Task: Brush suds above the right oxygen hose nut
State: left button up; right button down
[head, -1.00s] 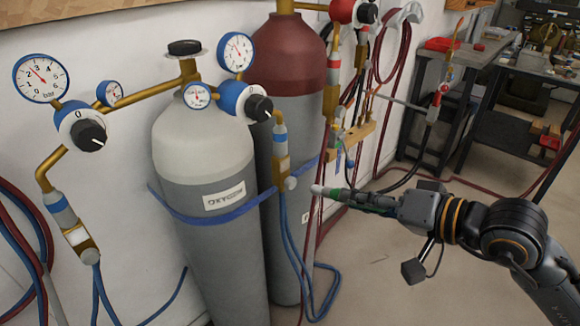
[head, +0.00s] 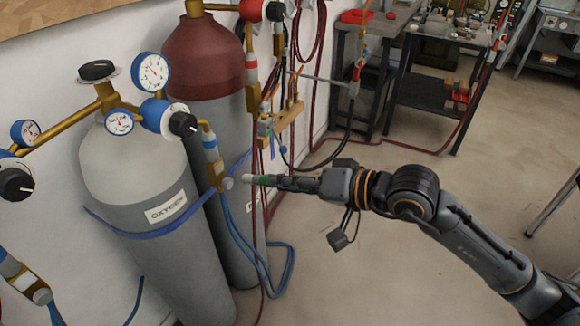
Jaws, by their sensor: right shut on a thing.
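The grey oxygen cylinder (head: 140,200) stands at the left, with a blue strap round it. Its right outlet runs from the blue regulator (head: 157,115) down a blue-and-grey fitting (head: 210,146) to the brass right hose nut (head: 217,172). Blue hoses (head: 240,240) hang below. My right gripper (head: 287,183) is shut on a slim brush (head: 263,181) with a green band and pale tip. The tip points left at the nut's height and shows just right of the round grey end by the nut. I cannot tell whether they touch. No suds can be made out. My left gripper is not in view.
A dark-red-topped cylinder (head: 203,55) stands behind the oxygen cylinder. A wooden wall rack (head: 281,118) with tools and hoses is behind the brush. Dark workbenches (head: 428,90) stand at the back right. The floor (head: 350,270) at the lower middle is clear.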

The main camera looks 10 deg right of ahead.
aim_at(261, 182)
jog(key=shift+a+f+p, duration=0.2)
jog(key=shift+f+p, duration=0.2)
jog(key=shift+f, duration=0.45)
jog(key=shift+a+f, duration=0.1)
jog(key=w+a+p, duration=0.2)
jog(key=a+p, duration=0.1)
jog(key=shift+w+a, duration=0.1)
jog(key=shift+w, duration=0.1)
jog(key=shift+w+a, duration=0.35)
jog(key=shift+a, duration=0.1)
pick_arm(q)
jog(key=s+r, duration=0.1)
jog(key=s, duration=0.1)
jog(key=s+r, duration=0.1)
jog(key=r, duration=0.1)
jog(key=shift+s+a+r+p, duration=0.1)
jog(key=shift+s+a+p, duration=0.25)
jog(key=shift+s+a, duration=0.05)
pick_arm(e)
jog(key=shift+w+a, duration=0.2)
jog(key=shift+a, duration=0.1)
pick_arm(q)
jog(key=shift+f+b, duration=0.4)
jog(key=shift+b, duration=0.05)
pick_arm(e)
jog(key=shift+w+a, duration=0.55)
jog(key=shift+a, duration=0.15)
